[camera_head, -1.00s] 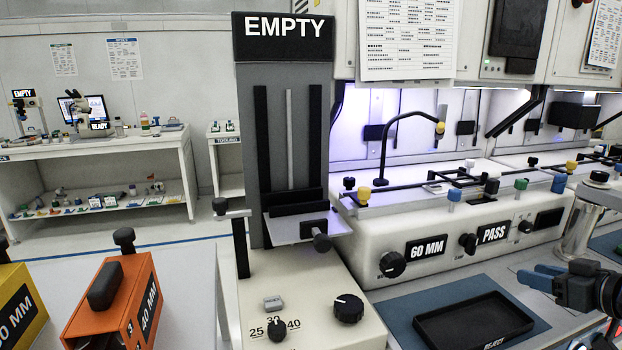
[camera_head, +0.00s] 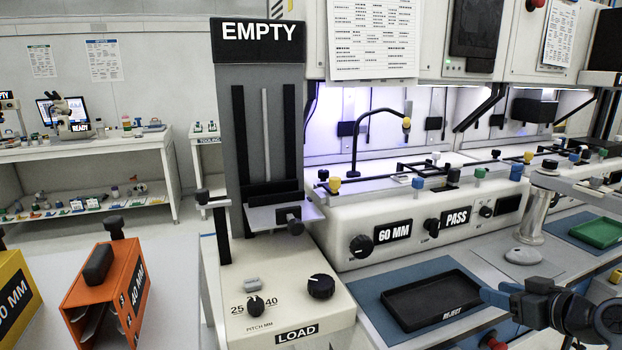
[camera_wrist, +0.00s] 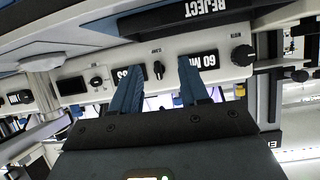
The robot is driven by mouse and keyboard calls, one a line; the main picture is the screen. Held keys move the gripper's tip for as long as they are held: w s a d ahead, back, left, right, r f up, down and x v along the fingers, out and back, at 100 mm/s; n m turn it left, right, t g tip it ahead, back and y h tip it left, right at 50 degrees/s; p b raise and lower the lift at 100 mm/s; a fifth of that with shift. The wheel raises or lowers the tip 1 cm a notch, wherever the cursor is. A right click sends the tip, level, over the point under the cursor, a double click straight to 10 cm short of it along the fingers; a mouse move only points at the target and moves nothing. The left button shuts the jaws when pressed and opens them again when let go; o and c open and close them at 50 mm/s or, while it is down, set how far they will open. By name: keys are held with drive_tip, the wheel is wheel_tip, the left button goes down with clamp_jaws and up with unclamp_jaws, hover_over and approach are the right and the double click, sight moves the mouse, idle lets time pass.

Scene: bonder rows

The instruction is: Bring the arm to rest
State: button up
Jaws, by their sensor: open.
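My gripper (camera_head: 492,292) is at the lower right of the head view, to the right of the black REJECT tray (camera_head: 432,300) and partly overlapping its edge in the picture. In the wrist view my gripper (camera_wrist: 162,95) shows two blue fingers spread apart with nothing between them. Behind the fingers is the white machine front with its 60 MM display (camera_wrist: 203,60). The wrist view appears turned, with the REJECT label upside down near the top.
A loader column marked EMPTY (camera_head: 262,130) stands at centre left. An orange 40 MM magazine (camera_head: 108,290) and a yellow magazine (camera_head: 14,295) sit on a table at left. A green tray (camera_head: 600,232) lies at right. A metal post (camera_head: 533,215) stands on the bench.

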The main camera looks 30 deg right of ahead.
drive_tip(key=s+a+f+g, duration=0.1)
drive_tip(key=s+a+f, duration=0.3)
drive_tip(key=a, duration=0.6)
drive_tip(key=s+a+f, duration=0.2)
drive_tip(key=a+f, duration=0.3)
drive_tip(key=a, duration=0.4)
drive_tip(key=s+a+r+n+t+y, duration=0.1)
drive_tip(key=s+a+r, duration=0.4)
drive_tip(key=s+a, duration=0.2)
drive_tip(key=s+a+r+n+t+y, duration=0.2)
drive_tip(key=s+a+r, duration=0.3)
drive_tip(key=s+a, duration=0.3)
drive_tip(key=a, duration=0.3)
drive_tip(key=shift+s+a+r+n+y, duration=0.2)
drive_tip(key=shift+s+a+n+y, duration=0.1)
drive_tip(key=shift+a, duration=0.05)
drive_tip(key=shift+c, duration=0.7)
